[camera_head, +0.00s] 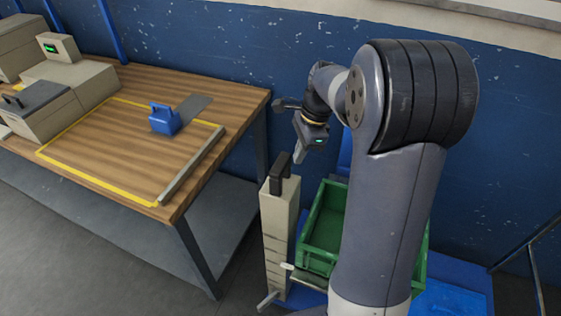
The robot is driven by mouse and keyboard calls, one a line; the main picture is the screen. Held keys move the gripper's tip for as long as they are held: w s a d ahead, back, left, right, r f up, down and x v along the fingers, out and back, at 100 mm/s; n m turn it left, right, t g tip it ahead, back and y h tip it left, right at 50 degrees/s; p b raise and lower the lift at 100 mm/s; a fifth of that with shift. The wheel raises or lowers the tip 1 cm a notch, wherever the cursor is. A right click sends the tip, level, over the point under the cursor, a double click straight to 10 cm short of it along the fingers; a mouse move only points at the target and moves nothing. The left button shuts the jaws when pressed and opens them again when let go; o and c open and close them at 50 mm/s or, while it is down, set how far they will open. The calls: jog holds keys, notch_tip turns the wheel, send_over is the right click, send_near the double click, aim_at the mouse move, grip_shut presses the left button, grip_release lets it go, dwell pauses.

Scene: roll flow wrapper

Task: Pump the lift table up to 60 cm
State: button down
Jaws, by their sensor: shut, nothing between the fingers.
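The lift table (452,298) shows as a blue top at the lower right, partly hidden behind my arm. A green crate (312,262) stands on it. A tall beige column (275,215) with a black handle (280,172) on top stands at the crate's left side. A grey lever or pedal (267,301) sticks out near the column's foot. My gripper (299,157) points down, shut and empty, just above and right of the black handle. I cannot tell from this view whether it touches the handle. No height reading for the table is visible.
A wooden workbench (120,185) with a yellow-outlined area stands at the left. On it are a blue block-shaped tool (164,118), a grey bar (190,166) and beige machine housings (70,78). A blue wall (210,45) runs behind. Grey floor lies at the lower left.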

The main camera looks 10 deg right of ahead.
aim_at(282, 162)
jog(key=v, duration=0.8)
jog(key=shift+r, duration=0.15)
dwell(1.0)
jog(key=a+p, duration=0.3)
jog(key=p, duration=0.1)
jog(key=shift+a, duration=0.4)
jog(key=b+x, duration=0.7)
dwell(0.4)
